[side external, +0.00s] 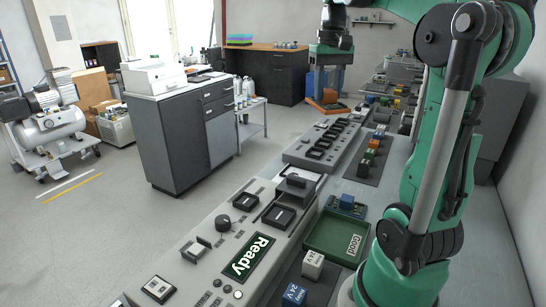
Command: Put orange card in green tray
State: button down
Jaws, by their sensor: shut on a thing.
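My gripper (328,92) points down at the far end of the workbench, at the top middle of the view. It is shut on the orange card (328,107), which shows as a flat orange piece at the fingertips. Its exact grip and height are too small to tell. The green tray (320,243), with a "Good" label, lies on the bench much nearer the camera, beside my arm's base. No card shows on its visible floor. The gripper is far from the tray.
A blue part on a board (347,205) sits just behind the tray. White and blue labelled blocks (294,294) stand in front of it. A control panel with a "Ready" display (248,257) runs along the left. Several coloured parts stand on a dark strip (366,166) farther back.

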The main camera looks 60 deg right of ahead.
aim_at(338, 239)
jog(key=s+a+f+m, duration=0.5)
jog(key=s+a+m, duration=0.3)
jog(key=a+m, duration=0.1)
notch_tip(338, 239, down, 19)
jog(key=shift+s+f, duration=0.1)
dwell(0.6)
jog(key=shift+c, duration=2.3)
grip_release()
